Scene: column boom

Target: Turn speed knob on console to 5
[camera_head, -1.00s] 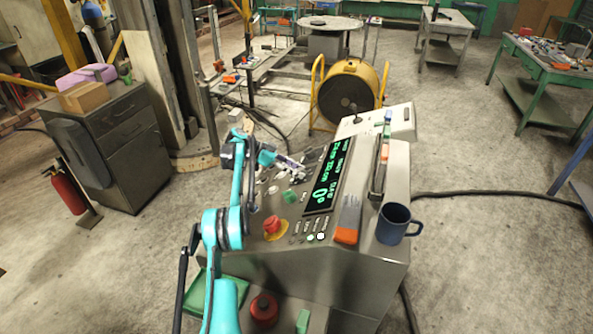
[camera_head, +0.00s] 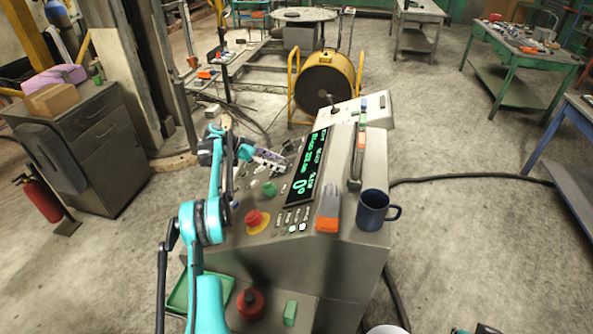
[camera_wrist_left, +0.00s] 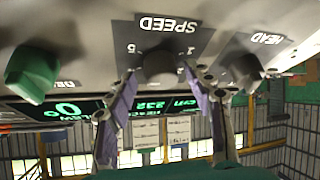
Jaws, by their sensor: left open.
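The grey console (camera_head: 300,262) stands in front of me with a dark display with green text (camera_head: 306,172). In the left wrist view, which is upside down, the dark speed knob (camera_wrist_left: 160,66) sits under the SPEED label (camera_wrist_left: 165,24), with a 5 at picture left and a 1 at right. My left gripper (camera_wrist_left: 168,98) is open, one finger on each side of the knob; I cannot tell if they touch it. In the head view the gripper (camera_head: 268,157) is over the console's left part. The knob's pointer is not readable.
The HEAD knob (camera_wrist_left: 243,70) is close beside the right finger in the wrist view; a green knob (camera_wrist_left: 32,68) is at left. A red stop button (camera_head: 254,219), an orange-ended tool (camera_head: 328,214) and a blue mug (camera_head: 374,209) are on the console.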

